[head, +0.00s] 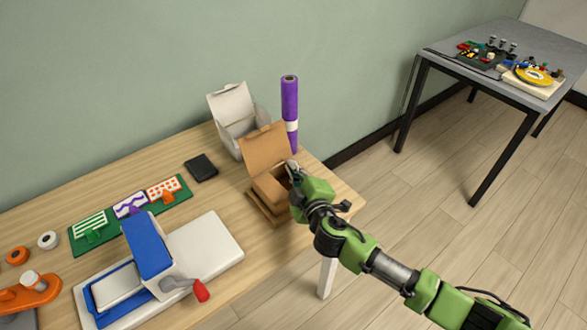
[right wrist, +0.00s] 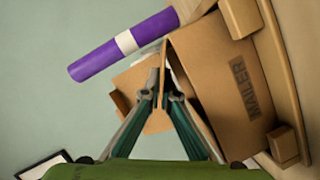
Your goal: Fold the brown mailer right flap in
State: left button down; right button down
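The brown mailer (head: 268,207) stands on the wooden table near its right end, with its lid (head: 264,148) raised at the back. A brown flap shows inside its opening (head: 271,187). In the right wrist view its printed side wall (right wrist: 222,80) reads "MAILER", and a brown panel (right wrist: 134,84) shows behind the fingers. My right gripper (head: 292,170) is at the mailer's right side, near the rim. In the right wrist view its fingertips (right wrist: 160,88) come together close to the wall's edge. My left gripper is out of view.
A white open box (head: 236,130) and a purple roll (head: 289,105) stand just behind the mailer. A black wallet-like item (head: 201,167) lies left of it. A blue and white crank machine (head: 150,250) stands front left. A second table (head: 500,90) is far right.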

jog(key=c, duration=2.4)
grip_release()
jog(key=shift+o, duration=0.2)
jog(key=shift+s, duration=0.1)
jog(key=v, duration=1.2)
